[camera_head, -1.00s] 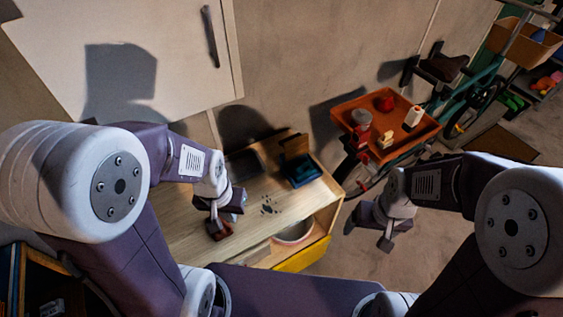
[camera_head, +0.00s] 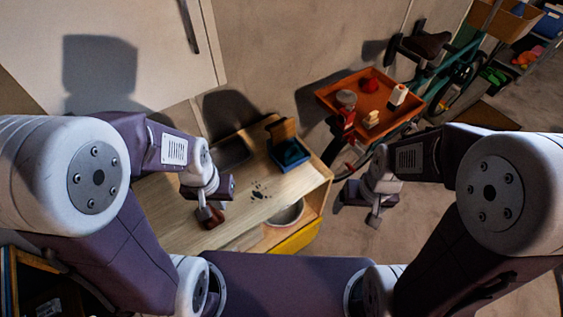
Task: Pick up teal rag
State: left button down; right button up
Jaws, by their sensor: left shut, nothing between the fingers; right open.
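I cannot clearly make out a teal rag. A small dark blue-teal tray (camera_head: 298,162) sits on the wooden workbench (camera_head: 180,218), and its dark teal contents are too small to identify. My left gripper (camera_head: 207,220) is over the bench, to the left of this tray, shut and empty. A reddish-brown object (camera_head: 214,217) shows right at its fingertips; I cannot tell whether they touch. My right gripper (camera_head: 372,222) is open and empty, over the floor to the right of the bench.
An orange tray (camera_head: 330,97) beyond the bench holds a red item, a white bottle and other small things. A wooden block (camera_head: 283,130) stands behind the blue tray. A yellow drawer front (camera_head: 297,241) and a pale bowl (camera_head: 289,213) are at the bench's near end. A bicycle stands behind.

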aim_at(291, 154)
jog(key=l+u, duration=0.25)
jog(key=u, duration=0.15)
jog(key=i+l+u, duration=0.1)
jog(key=l+u, duration=0.15)
jog(key=u, duration=0.2)
jog(key=l+u, duration=0.25)
jog(key=u, duration=0.15)
jog(key=l+u, duration=0.25)
jog(key=u, duration=0.2)
